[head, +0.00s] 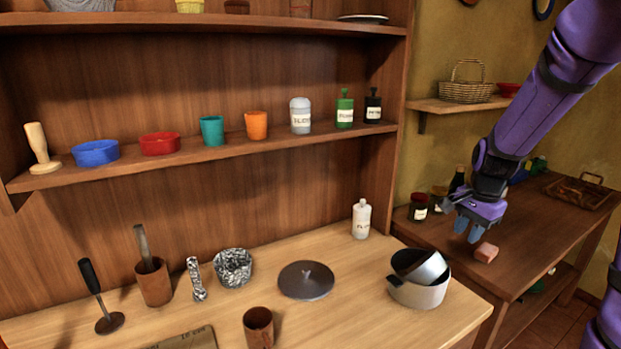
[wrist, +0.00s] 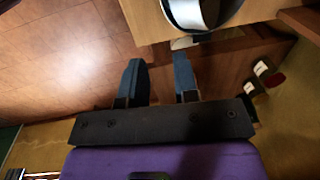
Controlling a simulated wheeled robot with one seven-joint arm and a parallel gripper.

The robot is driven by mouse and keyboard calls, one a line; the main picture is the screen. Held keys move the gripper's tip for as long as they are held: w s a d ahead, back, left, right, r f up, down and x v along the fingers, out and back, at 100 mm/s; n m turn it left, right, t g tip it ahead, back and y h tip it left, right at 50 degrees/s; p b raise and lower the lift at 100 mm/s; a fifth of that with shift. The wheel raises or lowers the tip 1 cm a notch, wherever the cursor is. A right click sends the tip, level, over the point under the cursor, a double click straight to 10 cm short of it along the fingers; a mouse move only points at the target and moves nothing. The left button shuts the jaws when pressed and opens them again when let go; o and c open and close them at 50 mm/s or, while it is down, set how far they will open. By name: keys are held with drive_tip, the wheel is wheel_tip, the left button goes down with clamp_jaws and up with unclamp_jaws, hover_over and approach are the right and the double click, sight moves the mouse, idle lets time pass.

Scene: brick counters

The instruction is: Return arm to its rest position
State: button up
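My purple arm comes in from the upper right of the head view. My gripper (head: 467,238) hangs above the near left part of the brown side table, with its blue fingers pointing down. In the wrist view my gripper (wrist: 158,66) shows two blue fingers spread apart with nothing between them. A small reddish block (head: 486,252) lies on the side table just right of the fingers in the head view, apart from them as far as I can tell.
The wooden counter (head: 340,290) holds a pot (head: 420,292), a lid (head: 306,280) and several utensils. The side table (head: 540,215) carries jars (head: 418,207) and a tray (head: 580,192). A shelf with a basket (head: 466,92) is behind my arm.

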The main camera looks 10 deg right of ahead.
drive_tip(key=s+a+r+n+t, duration=0.2)
drive_tip(key=s+a+r+n, duration=0.6)
drive_tip(key=r, duration=0.5)
drive_tip(key=s+a+r+n+t, duration=0.1)
drive_tip(key=s+a+r+n, duration=0.1)
drive_tip(key=s, duration=0.5)
drive_tip(key=s+a+r+n+t, duration=0.1)
drive_tip(key=s+a+r+n, duration=0.1)
drive_tip(key=s+a+n, duration=0.2)
drive_tip(key=s+a, duration=0.1)
drive_tip(key=s, duration=0.2)
drive_tip(key=shift+s+a+r, duration=0.15)
drive_tip(key=shift+s+r, duration=0.1)
drive_tip(key=shift+r, duration=0.1)
